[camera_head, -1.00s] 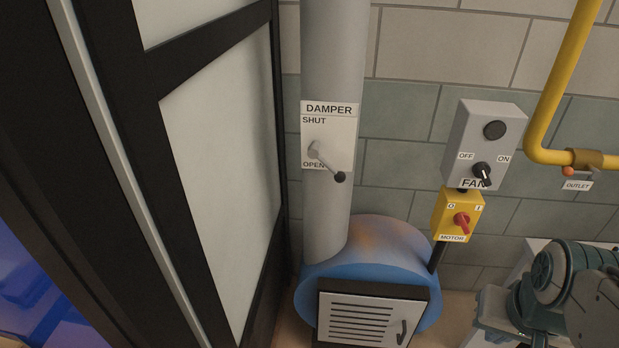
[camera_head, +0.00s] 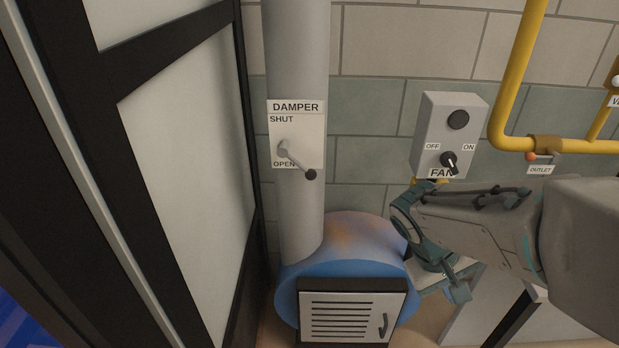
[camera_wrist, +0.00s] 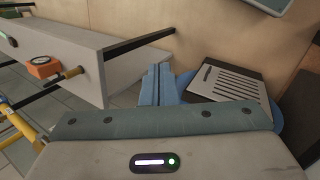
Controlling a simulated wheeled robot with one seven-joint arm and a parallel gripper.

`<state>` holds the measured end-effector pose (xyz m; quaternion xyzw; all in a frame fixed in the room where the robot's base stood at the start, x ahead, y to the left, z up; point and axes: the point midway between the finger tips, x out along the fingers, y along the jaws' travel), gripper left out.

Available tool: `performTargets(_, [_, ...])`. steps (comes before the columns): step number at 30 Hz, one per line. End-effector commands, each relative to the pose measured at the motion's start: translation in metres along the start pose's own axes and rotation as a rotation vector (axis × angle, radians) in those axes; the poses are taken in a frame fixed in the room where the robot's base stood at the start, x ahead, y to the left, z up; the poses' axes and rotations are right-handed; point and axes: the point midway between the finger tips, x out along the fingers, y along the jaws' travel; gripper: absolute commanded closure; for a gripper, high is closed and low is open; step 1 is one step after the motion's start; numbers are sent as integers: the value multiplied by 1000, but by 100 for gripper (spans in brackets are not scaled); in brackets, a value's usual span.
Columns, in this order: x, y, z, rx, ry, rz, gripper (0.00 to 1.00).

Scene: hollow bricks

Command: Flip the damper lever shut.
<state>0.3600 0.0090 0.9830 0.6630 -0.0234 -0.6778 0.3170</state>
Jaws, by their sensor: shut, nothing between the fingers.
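The damper lever (camera_head: 296,161) is a short grey arm with a black knob, on a white plate (camera_head: 310,142) on the grey vertical duct (camera_head: 298,60). It slants down and right, with its pivot just above the OPEN label and the SHUT label higher up. My gripper (camera_head: 458,290) is to the right of and below the lever, well apart from it, beside the blue blower housing. In the wrist view, its two blue-grey fingers (camera_wrist: 158,85) are together with nothing between them. The lever is not visible in the wrist view.
The blue housing (camera_head: 345,258) with a slatted door (camera_head: 350,315) stands under the duct. A grey fan switch box (camera_head: 447,125) and yellow pipe (camera_head: 508,95) are on the wall at right. A black-framed glazed panel (camera_head: 185,170) stands close at left.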

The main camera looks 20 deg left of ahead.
Motion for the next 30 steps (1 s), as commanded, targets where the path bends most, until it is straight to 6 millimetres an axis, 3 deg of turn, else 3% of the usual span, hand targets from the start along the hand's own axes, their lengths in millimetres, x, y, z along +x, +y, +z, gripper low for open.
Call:
performTargets(5, [-3, -16, -59, -219, -12, 306, 100])
performTargets(11, [-31, -58, -132, -417, 86, 695, 100])
performTargets(14, [-53, -96, -168, -503, 183, 897, 100])
performTargets(18, [-91, -166, -205, -601, 365, 1164, 100])
performTargets(21, [-115, -217, -219, -649, 502, 1314, 100])
performTargets(24, [-132, -255, -223, -678, 609, 1413, 100])
performTargets(27, [-142, -278, -224, -692, 676, 1468, 100])
performTargets(30, [-146, -289, -224, -700, 707, 1493, 100])
